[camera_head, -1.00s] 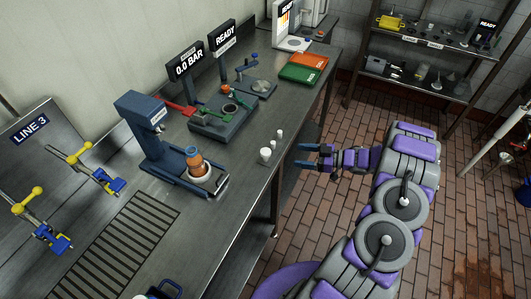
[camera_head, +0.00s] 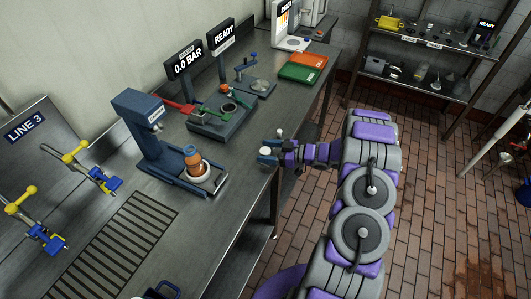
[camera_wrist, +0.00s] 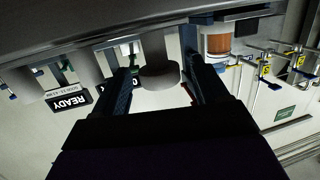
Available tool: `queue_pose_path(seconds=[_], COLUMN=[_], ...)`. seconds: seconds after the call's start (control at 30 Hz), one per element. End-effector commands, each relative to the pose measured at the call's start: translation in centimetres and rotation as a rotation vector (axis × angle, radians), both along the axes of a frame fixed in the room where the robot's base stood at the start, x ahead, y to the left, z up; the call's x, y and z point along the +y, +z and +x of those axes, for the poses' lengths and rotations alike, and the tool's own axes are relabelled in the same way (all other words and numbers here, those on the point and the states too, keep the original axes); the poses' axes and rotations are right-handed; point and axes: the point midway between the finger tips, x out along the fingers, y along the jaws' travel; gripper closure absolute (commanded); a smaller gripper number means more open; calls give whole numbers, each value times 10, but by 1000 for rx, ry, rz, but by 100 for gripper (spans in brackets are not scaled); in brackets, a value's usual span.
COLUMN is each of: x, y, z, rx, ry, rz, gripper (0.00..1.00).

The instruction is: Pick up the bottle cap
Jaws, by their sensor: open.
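My gripper (camera_head: 268,155) is at the near edge of the steel table, its two fingers spread and pointing left over the top. In the wrist view, which is upside down, a short pale cylinder (camera_wrist: 160,74) stands on the table between the open fingers. It may be the bottle cap, but I cannot tell for sure. A gap shows between it and the right finger; contact on the left is unclear. In the head view the gripper mostly hides it. Another small white piece (camera_head: 279,132) stands just behind the gripper.
A blue press (camera_head: 150,135) with a brown bottle (camera_head: 194,160) in its holder stands left of the gripper. A blue fixture (camera_head: 215,122) with red and green levers is behind it. Orange and green trays (camera_head: 300,70) lie farther back. A drain grate (camera_head: 120,235) lies front left.

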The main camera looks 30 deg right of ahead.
Motion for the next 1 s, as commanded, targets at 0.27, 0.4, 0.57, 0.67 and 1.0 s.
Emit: queue_pose_path(seconds=[0.27,0.4,0.57,0.67,1.0], x=[5,5,6,6,6], y=[-1,-1,-1,-1,-1], z=[6,6,6,6,6], rx=[-2,-1,-1,-1,-2], ry=[-2,-1,-1,-1,-1], rz=[1,1,1,1,1], gripper=[27,32,47,56,81])
